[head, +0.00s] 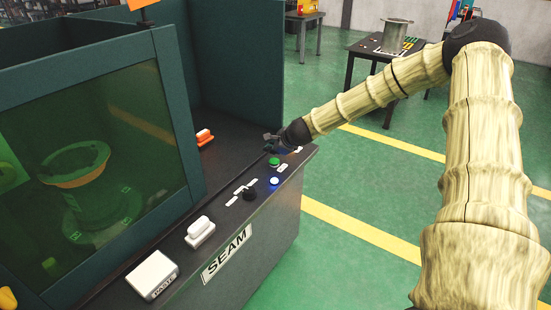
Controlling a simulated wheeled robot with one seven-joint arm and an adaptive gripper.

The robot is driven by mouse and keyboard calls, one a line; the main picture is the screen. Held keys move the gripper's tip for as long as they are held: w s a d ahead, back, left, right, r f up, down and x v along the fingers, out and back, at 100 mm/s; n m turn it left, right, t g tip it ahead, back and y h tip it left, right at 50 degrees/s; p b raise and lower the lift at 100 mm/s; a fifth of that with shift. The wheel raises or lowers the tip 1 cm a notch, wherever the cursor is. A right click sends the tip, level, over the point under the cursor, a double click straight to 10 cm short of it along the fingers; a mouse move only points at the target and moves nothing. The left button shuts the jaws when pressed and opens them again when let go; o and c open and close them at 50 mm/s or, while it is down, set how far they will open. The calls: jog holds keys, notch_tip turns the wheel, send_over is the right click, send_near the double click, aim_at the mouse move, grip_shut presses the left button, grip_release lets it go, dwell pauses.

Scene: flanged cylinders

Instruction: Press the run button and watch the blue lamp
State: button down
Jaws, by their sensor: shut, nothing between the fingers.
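A round green button (273,162) sits on the dark top of the machine marked SEAM, near its right end. It is likely the run button, but the small label beside it is too small to read. A small round blue lamp (274,181) is just in front of the button and looks bright, with a blue-white glow. My gripper (270,144) is shut and empty, just behind and above the green button. I cannot tell whether it touches the panel. The button's top is not covered.
A black knob (249,194), a white handle (200,231) and a white PASTE box (152,275) line the front. A tinted window (150,115) encloses a flanged cylinder (95,190). An orange-and-white item (204,137) lies behind. Open green floor is right.

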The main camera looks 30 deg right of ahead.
aim_at(272, 161)
jog(key=shift+r+p, duration=1.25)
jog(key=shift+r, duration=0.6)
jog(key=shift+f, duration=0.1)
dwell(5.5)
